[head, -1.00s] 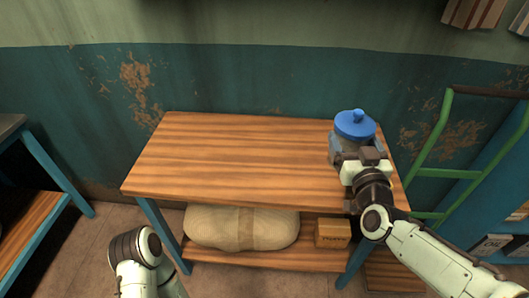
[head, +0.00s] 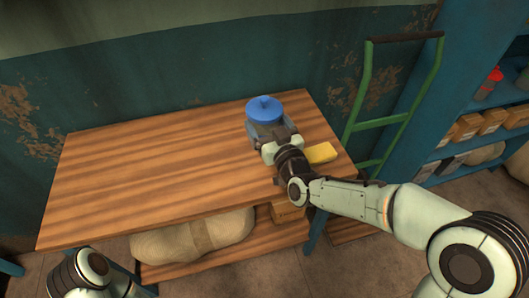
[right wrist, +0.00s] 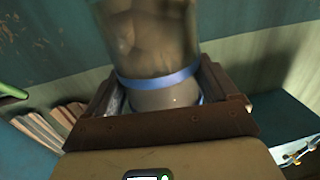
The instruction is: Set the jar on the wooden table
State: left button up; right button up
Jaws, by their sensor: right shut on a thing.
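The jar is clear, with brownish contents and a blue lid (head: 264,109). It is upright over the back right part of the wooden table (head: 150,165). My right gripper (head: 272,132) is shut on the jar's body, reaching from the front right. In the right wrist view the jar (right wrist: 150,45) stands between the two fingers, with a blue band around it. The head view does not clearly show whether its base touches the tabletop. My left arm shows at the lower left of the head view, but its gripper is out of frame.
A yellow block (head: 320,153) lies on the table just right of my right gripper. The tabletop's left and middle are clear. A sack (head: 190,235) lies on the lower shelf. A green hand truck (head: 385,122) and a stocked blue shelf unit (head: 440,145) stand to the right.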

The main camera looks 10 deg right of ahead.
notch_tip(320, 180, down, 10)
jog(key=shift+f+b, duration=0.25)
jog(key=shift+b, duration=0.15)
jog(key=shift+f, duration=0.2)
jog(key=o, duration=1.1)
